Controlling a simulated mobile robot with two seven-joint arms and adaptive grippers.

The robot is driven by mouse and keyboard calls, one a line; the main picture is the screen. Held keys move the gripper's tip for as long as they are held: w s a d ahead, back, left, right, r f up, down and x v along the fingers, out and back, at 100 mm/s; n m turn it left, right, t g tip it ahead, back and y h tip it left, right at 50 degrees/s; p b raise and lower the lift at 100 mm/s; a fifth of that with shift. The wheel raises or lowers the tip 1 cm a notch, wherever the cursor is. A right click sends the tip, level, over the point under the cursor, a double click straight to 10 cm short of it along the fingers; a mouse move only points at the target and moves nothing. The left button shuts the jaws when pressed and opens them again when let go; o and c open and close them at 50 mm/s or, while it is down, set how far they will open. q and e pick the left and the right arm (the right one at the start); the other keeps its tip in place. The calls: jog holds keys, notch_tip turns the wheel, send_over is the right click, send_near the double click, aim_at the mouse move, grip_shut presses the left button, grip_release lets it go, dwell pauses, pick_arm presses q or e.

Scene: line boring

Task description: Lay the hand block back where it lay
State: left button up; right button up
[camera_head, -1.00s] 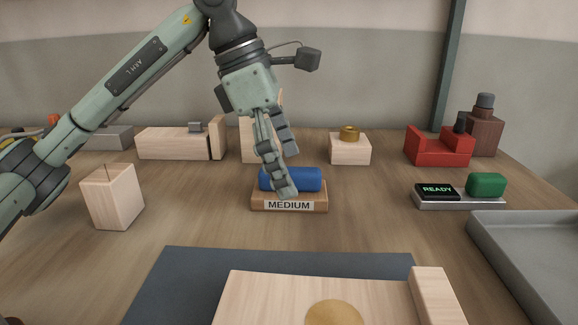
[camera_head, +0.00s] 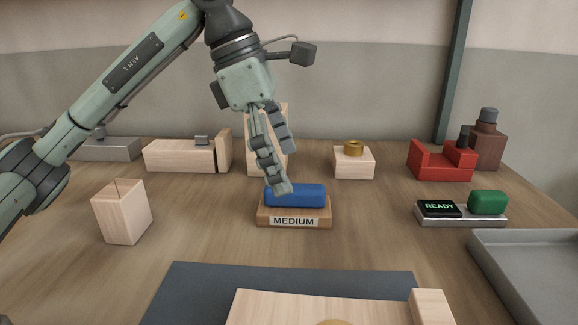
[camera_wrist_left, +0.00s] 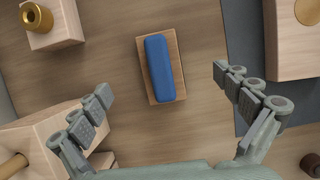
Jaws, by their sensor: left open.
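The hand block, a blue rounded bar (camera_head: 305,195), lies flat on a wooden stand (camera_head: 262,217) labelled MEDIUM in the head view. In the left wrist view the blue bar (camera_wrist_left: 159,68) lies lengthwise on the stand (camera_wrist_left: 180,88), with wood showing around it. My left gripper (camera_head: 284,169) is open and points down above the bar, its fingers covering part of the bar's left end in the head view. In the left wrist view the open fingers (camera_wrist_left: 163,82) are spread wide on both sides of the bar, with nothing between them. My right gripper is out of view.
A dark mat (camera_head: 200,285) with a wooden workpiece (camera_head: 300,308) lies in front. A pale block (camera_head: 121,212) stands at left. At right are the READY display (camera_head: 439,208), a green block (camera_head: 487,202), a red holder (camera_head: 440,169) and a grey tray (camera_head: 535,265).

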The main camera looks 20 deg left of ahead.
pick_arm(q)
jog(key=shift+p+v, duration=1.65)
jog(key=shift+v, duration=1.15)
